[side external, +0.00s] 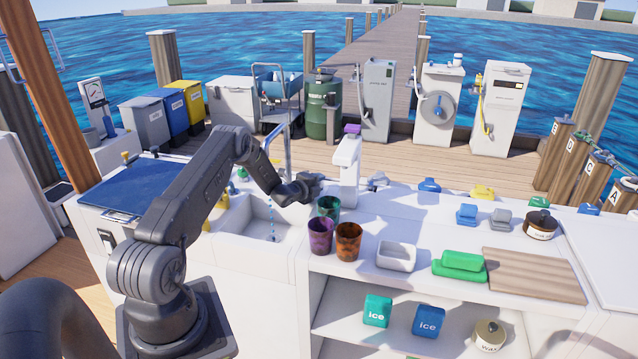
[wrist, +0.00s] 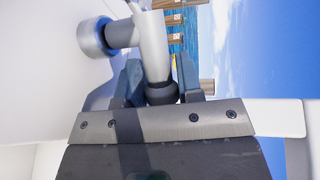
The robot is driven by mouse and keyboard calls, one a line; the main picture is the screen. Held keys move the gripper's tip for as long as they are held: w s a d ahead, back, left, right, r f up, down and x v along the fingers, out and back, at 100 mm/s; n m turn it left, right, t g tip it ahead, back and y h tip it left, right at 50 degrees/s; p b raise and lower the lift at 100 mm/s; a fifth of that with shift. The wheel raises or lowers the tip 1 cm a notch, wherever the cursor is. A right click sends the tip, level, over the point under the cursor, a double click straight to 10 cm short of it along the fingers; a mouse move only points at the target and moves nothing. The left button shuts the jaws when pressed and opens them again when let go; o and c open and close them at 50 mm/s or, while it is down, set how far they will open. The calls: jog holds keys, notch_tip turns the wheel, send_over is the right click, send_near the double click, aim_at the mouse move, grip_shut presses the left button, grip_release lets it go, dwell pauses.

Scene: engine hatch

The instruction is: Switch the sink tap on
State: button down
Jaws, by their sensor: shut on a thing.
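The sink (side external: 262,218) is set in the white counter left of centre in the side external view. A thin metal spout pipe (side external: 287,150) rises behind it, and a broken blue streak like water (side external: 271,222) hangs over the basin. My gripper (side external: 312,184) is low over the sink's right back side, beside the white post. In the wrist view my gripper (wrist: 160,80) is shut on the tap handle, a pale metal lever (wrist: 153,45) with a dark end between the fingers. The lever joins a round metal fitting (wrist: 93,38). The arm and gripper hide the handle in the side external view.
A white post (side external: 346,172) with a purple top stands right of my gripper. Green (side external: 329,207), purple (side external: 320,236) and brown (side external: 348,241) cups stand close by. A white dish (side external: 396,256), green box (side external: 460,265) and wooden board (side external: 534,275) lie further right.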

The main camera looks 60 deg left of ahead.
dwell(0.3)
jog(key=c, duration=0.8)
grip_release()
jog(key=shift+s, duration=0.1)
jog(key=v, duration=1.3)
jog(key=shift+s, duration=0.3)
jog(key=shift+r, duration=0.15)
